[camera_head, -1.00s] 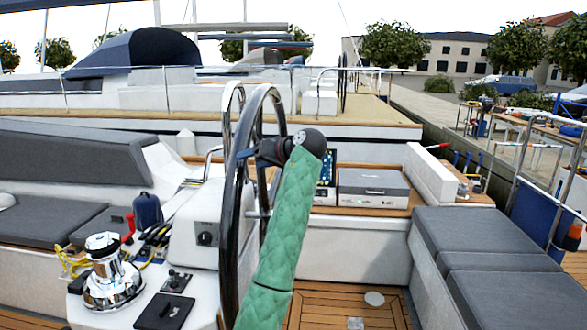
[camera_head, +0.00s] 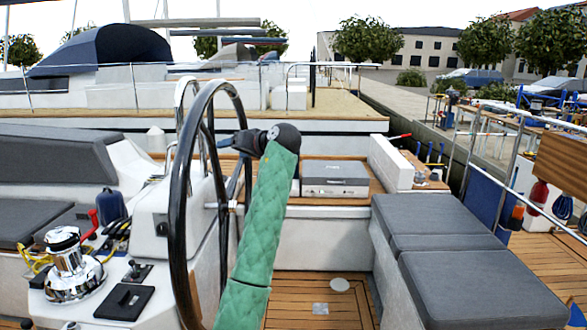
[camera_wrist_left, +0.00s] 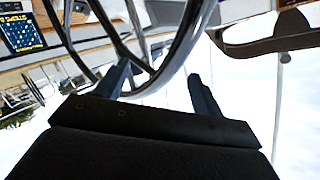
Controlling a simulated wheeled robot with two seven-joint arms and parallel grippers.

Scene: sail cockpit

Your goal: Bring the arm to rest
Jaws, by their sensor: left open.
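My left arm, in a green quilted sleeve, rises from the bottom middle of the head view. Its left gripper (camera_head: 248,143) is at the top, dark and small, close to the upper part of the black steering wheel (camera_head: 176,205). In the left wrist view the two fingers of the left gripper (camera_wrist_left: 162,86) stand apart with nothing seen held. The wheel rim (camera_wrist_left: 180,55) crosses the picture close by the fingers; I cannot tell whether it touches them. My right gripper is not in view.
A chrome winch (camera_head: 68,270) stands at the lower left. A grey case (camera_head: 335,178) lies on the wooden ledge behind my arm. Grey seat cushions (camera_head: 465,285) fill the right side. A lit screen (camera_wrist_left: 22,34) shows in the left wrist view.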

